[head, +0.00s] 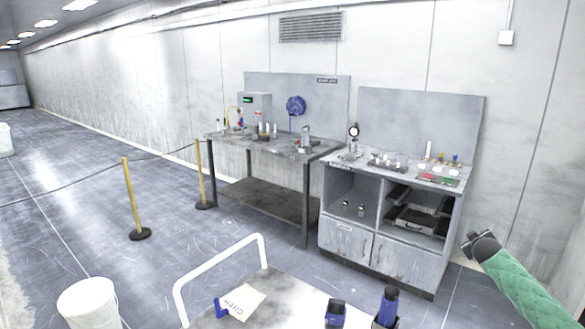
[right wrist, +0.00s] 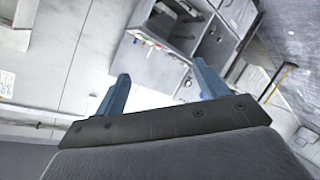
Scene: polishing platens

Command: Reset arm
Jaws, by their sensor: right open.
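My right arm, in a green quilted sleeve, comes in at the lower right of the head view. Its dark wrist end (head: 480,243) is raised beside the grey cabinet, and the fingers are hard to make out there. In the right wrist view my right gripper (right wrist: 160,90) shows two blue fingers spread wide apart with nothing between them. It points into the room, with the cabinet and wall appearing tilted beyond it. My left gripper is not in view.
A grey cabinet (head: 345,240) with small parts on top stands right of a workbench (head: 265,195). A cart (head: 275,285) with a white handle, a paper note (head: 241,302) and blue-black items (head: 388,305) is in front. A white bucket (head: 90,303) and rope posts (head: 131,200) are left.

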